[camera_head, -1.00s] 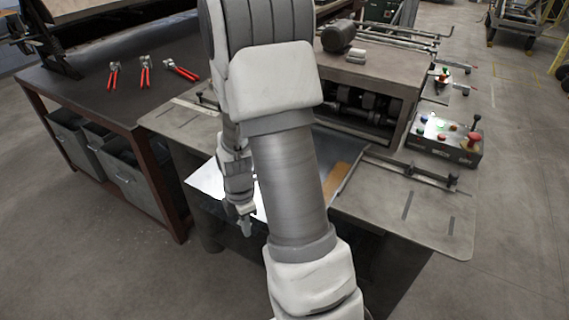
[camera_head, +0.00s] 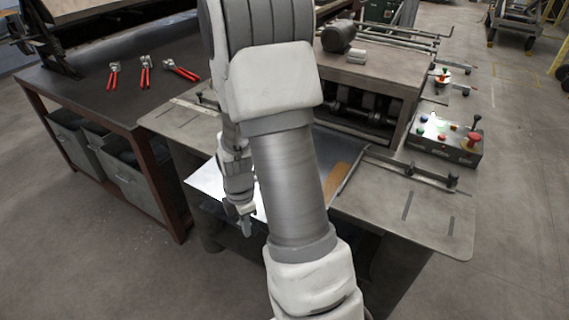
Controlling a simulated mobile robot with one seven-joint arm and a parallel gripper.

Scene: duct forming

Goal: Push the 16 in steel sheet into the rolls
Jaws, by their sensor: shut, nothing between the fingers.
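The steel sheet (camera_head: 207,181) lies on the feed table of the roll machine, and its bright near-left part shows beside my arm. A darker part of a flat surface with a tan patch (camera_head: 335,181) shows right of my arm; I cannot tell whether it is the same sheet. The rolls (camera_head: 358,112) sit in the dark opening of the machine behind the table. My gripper (camera_head: 246,227) points down at the sheet's near edge, with its fingers together and nothing held. I cannot tell whether it touches the sheet. My arm hides the sheet's middle.
A control box (camera_head: 444,138) with coloured buttons stands right of the machine. A guide bar (camera_head: 410,170) runs along the right wing of the table. Several red-handled pliers (camera_head: 146,72) lie on the dark workbench (camera_head: 85,95) at left. Open floor lies in front.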

